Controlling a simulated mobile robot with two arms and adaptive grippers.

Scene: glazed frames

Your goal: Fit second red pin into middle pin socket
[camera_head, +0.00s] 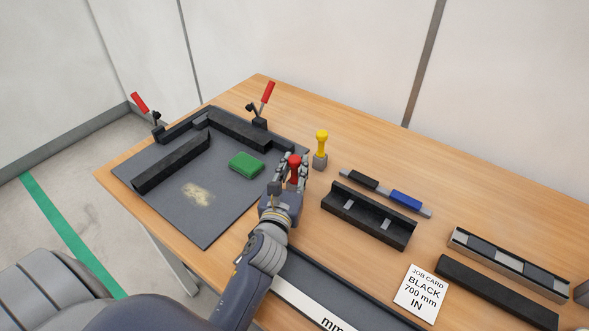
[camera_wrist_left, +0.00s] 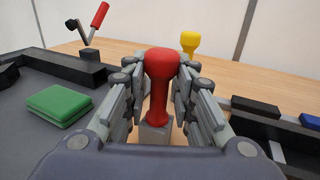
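A red pin (camera_head: 294,168) with a rounded head stands upright between the fingers of my left gripper (camera_head: 294,172). In the left wrist view the red pin (camera_wrist_left: 160,85) has its lower end at a small grey block (camera_wrist_left: 154,133). The fingers are on both sides of it, with gaps beside its shaft, so the gripper looks open around it. A yellow pin (camera_head: 321,142) stands in another grey block (camera_head: 319,161) just behind. I cannot tell which block is the middle pin socket. My right gripper is not in view.
A dark fixture mat (camera_head: 215,225) with black bars, red-handled clamps (camera_head: 267,93) and a green block (camera_head: 246,163) lies left. A black tray (camera_head: 365,222), a rail with a blue block (camera_head: 406,199) and a job card (camera_head: 422,292) lie right. Bare wood is behind.

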